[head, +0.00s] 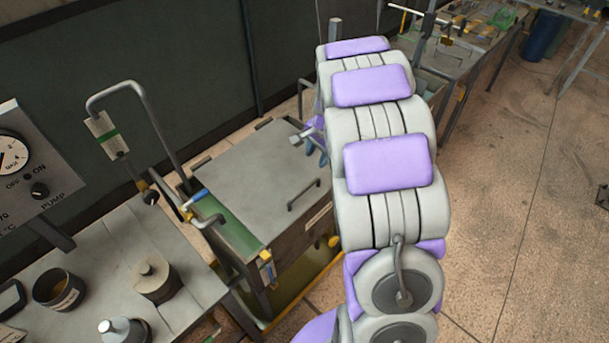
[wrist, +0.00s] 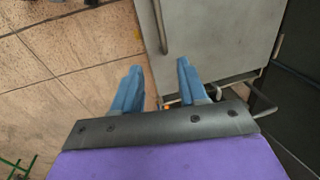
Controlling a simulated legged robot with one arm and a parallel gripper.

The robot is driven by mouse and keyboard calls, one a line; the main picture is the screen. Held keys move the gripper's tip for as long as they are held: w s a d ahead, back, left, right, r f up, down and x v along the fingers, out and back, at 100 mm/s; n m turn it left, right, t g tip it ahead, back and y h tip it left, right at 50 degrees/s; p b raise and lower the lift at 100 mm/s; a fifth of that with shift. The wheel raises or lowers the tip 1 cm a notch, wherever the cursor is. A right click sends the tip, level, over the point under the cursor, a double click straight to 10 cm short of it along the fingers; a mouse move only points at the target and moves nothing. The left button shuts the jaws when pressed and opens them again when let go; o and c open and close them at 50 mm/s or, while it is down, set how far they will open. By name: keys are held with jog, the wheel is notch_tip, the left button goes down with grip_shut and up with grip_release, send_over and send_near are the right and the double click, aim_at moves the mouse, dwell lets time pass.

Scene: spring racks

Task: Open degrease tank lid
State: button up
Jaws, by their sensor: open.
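The degrease tank lid (head: 255,175) is a flat grey metal plate lying level across the tank (head: 300,250) in the head view. A dark bar handle (head: 303,195) stands near its right edge. In the wrist view the lid (wrist: 215,40) fills the top right, with the handle (wrist: 160,25) along its left side. My gripper (wrist: 158,68) has two blue fingers spread apart with nothing between them. The handle's near end appears just beyond the gap between the fingertips; contact cannot be told. In the head view my arm mostly hides the gripper.
A bench (head: 105,265) with a jar (head: 60,290), canisters and a pump panel (head: 35,170) stands at left. A bent pipe (head: 150,110) rises beside the tank. Another bench (head: 470,50) stands behind my arm. The floor (head: 510,190) at right is largely clear.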

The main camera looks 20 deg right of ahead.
send_near(304, 189)
jog(key=f, duration=0.3)
jog(key=d+f+b, duration=0.1)
jog(key=shift+w+f, duration=0.3)
jog(key=shift+f, duration=0.1)
jog(key=f, duration=0.1)
jog(key=a, duration=0.1)
jog(key=f, duration=0.1)
jog(key=shift+w+a+f, duration=0.15)
jog(key=shift+w+f, duration=0.2)
jog(key=shift+w+a+f, duration=0.1)
jog(key=shift+a+f, duration=0.2)
jog(key=shift+a, duration=0.2)
jog(key=shift+d, duration=0.5)
jog(key=shift+d+f, duration=0.1)
jog(key=shift+d, duration=0.3)
jog(key=c, duration=0.3)
jog(key=shift+c, duration=0.7)
jog(key=shift+a, duration=0.5)
grip_shut()
